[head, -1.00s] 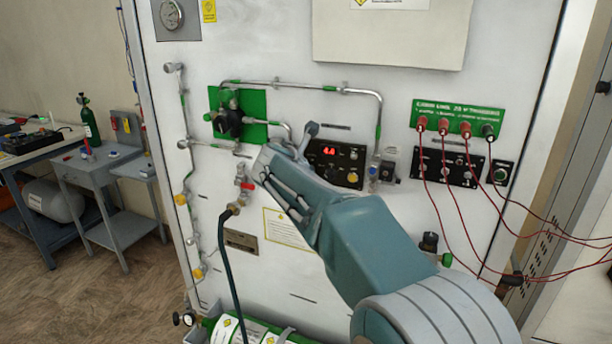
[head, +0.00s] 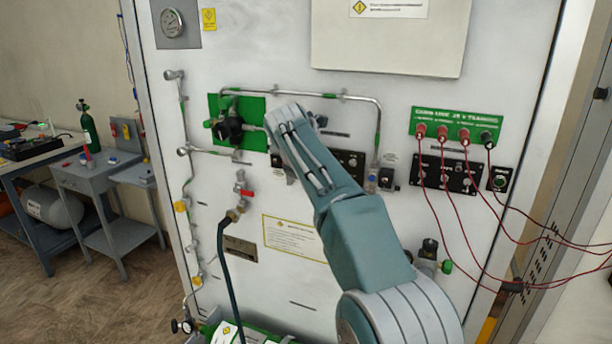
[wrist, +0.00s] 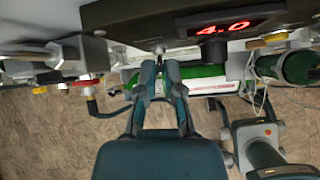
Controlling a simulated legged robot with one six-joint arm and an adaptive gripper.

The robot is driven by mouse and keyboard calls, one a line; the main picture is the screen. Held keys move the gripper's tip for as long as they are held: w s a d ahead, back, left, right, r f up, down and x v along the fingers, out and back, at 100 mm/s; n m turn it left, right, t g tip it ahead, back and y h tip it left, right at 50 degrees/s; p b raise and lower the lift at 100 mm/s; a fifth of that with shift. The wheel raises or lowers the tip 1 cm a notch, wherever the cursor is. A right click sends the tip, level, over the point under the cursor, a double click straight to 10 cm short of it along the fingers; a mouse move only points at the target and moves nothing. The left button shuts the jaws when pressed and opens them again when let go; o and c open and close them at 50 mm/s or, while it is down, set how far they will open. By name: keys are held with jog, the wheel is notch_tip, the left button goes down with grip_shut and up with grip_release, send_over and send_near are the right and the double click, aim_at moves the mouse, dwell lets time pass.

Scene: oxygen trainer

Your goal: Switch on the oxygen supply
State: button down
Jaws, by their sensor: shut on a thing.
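The dark control panel (head: 350,160) is on the white wall, largely covered by my arm in the head view. In the wrist view the panel (wrist: 130,20) runs along the top, and its red display (wrist: 225,27) reads 4.0. A small metal toggle (wrist: 158,48) sticks out below the panel. My gripper (wrist: 160,68) has its two fingertips close together at this toggle and appears shut on it. The fingertips hide part of the toggle, so its exact position is unclear. In the head view the fingers are hidden behind my arm.
A black regulator (head: 229,126) on a green plate is left of my arm. A red-handled valve (head: 246,192) with a hose is below it. Red cables (head: 432,215) hang at right. A green cylinder (wrist: 205,78) lies low beyond the fingers.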

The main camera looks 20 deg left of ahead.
jog(key=shift+w+r, duration=0.1)
dwell(0.3)
jog(key=c, duration=0.8)
grip_release()
jog(key=shift+a, duration=0.2)
jog(key=v, duration=1.1)
jog(key=shift+r, duration=0.25)
